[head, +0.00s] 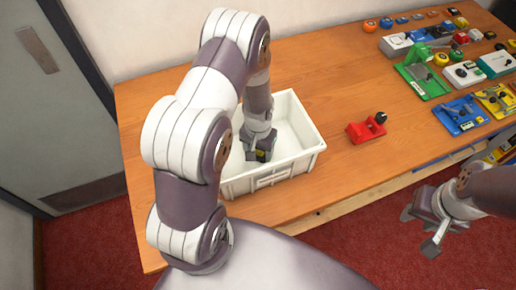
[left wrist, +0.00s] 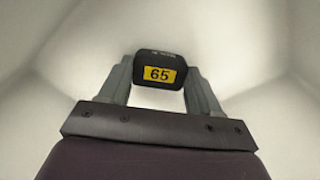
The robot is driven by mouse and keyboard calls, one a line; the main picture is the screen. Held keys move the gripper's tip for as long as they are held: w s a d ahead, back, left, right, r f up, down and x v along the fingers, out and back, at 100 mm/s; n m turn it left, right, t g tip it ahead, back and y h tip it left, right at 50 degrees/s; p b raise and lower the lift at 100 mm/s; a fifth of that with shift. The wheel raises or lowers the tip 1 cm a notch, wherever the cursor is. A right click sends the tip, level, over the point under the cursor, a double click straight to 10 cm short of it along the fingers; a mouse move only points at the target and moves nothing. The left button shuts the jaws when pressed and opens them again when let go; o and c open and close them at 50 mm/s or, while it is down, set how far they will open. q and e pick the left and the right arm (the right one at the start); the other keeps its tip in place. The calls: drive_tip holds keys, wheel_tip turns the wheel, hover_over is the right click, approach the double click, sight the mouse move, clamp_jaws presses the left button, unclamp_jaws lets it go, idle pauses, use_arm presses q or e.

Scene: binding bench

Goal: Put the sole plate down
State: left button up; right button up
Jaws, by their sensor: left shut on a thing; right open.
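My left gripper (head: 261,154) is down inside the white tub (head: 275,179) on the bench. It is shut on a small black block with a yellow label reading 65 (left wrist: 159,74), held between both fingers in the left wrist view. The label also shows as a small yellow spot between the fingers in the head view. I cannot tell whether the block is the sole plate or whether it touches the tub floor. My right gripper (head: 421,231) is open and empty, in front of the bench above the red carpet.
A red tool with a black knob (head: 368,127) stands right of the tub. Several coloured devices, including a green one (head: 423,80) and a blue one (head: 460,114), fill the right of the bench (head: 330,75). A grey door (head: 66,110) is at the left.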

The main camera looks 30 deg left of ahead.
sight(259, 154)
use_arm(q)
drive_tip(key=shift+f, duration=0.1)
drive_tip(key=o, duration=1.1)
drive_tip(key=shift+c, duration=0.2)
wheel_tip(259, 154, up, 12)
drive_tip(key=b, duration=0.1)
drive_tip(key=shift+m+t, duration=0.6)
drive_tip(key=shift+t, duration=0.1)
drive_tip(key=s+d+r, duration=0.1)
drive_tip(key=s+r, duration=0.1)
drive_tip(key=s, duration=0.1)
drive_tip(key=s+d+r, duration=0.2)
drive_tip(key=s, duration=0.1)
drive_tip(key=s+d+r, duration=0.2)
drive_tip(key=s, duration=0.1)
drive_tip(key=shift+s+d, duration=0.1)
drive_tip(key=shift+d, duration=0.05)
drive_tip(key=shift+w, duration=0.2)
